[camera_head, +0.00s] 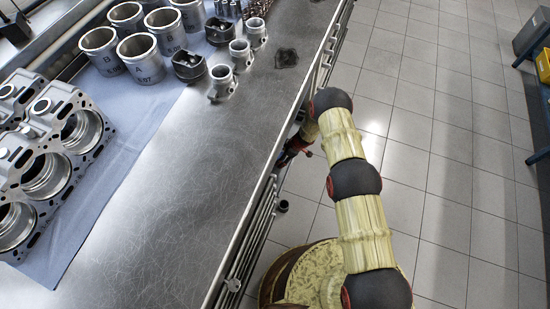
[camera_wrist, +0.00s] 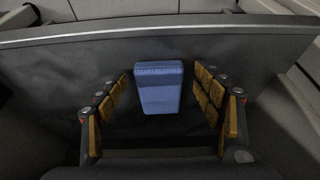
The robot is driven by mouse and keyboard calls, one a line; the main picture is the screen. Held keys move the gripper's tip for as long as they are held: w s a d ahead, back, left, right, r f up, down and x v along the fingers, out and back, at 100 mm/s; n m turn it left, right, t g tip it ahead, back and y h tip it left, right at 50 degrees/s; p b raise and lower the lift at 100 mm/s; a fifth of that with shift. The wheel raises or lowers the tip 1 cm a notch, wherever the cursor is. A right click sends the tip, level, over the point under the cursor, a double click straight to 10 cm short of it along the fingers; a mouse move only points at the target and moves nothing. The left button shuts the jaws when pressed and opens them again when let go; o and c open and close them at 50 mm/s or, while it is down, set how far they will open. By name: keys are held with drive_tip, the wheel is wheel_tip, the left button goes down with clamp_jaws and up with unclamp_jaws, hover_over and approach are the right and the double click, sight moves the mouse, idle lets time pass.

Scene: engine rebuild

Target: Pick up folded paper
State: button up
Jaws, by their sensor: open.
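A blue block-like thing (camera_wrist: 159,88), which looks like the folded paper, shows in the wrist view on a dark surface. My gripper (camera_wrist: 160,95) is open, with its orange-padded fingers to the left and right of the blue paper. There is a visible gap between the paper and the fingers on each side. In the head view the paper does not show, and my gripper is mostly hidden beside the workbench edge, below the bench top.
The steel workbench (camera_head: 190,180) bears an engine block (camera_head: 75,130), several cylinder liners (camera_head: 140,55) and pistons (camera_head: 188,66) on a blue cloth (camera_head: 130,120). A metal bar (camera_wrist: 150,30) crosses the wrist view.

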drive_tip(key=shift+r, duration=0.1)
drive_tip(key=c, duration=0.3)
drive_tip(key=c, duration=0.7)
drive_tip(key=shift+c, duration=0.2)
drive_tip(key=shift+r, duration=0.1)
drive_tip(key=shift+w+r+p, duration=0.1)
drive_tip(key=shift+r+p, duration=0.3)
drive_tip(key=shift+r, duration=0.25)
drive_tip(key=s+d+r+p, duration=0.6)
drive_tip(key=d+r+p, duration=0.1)
drive_tip(key=d+r, duration=0.4)
drive_tip(key=shift+s+d+r, duration=0.15)
drive_tip(key=shift+d+r, duration=0.15)
drive_tip(key=shift+d, duration=0.45)
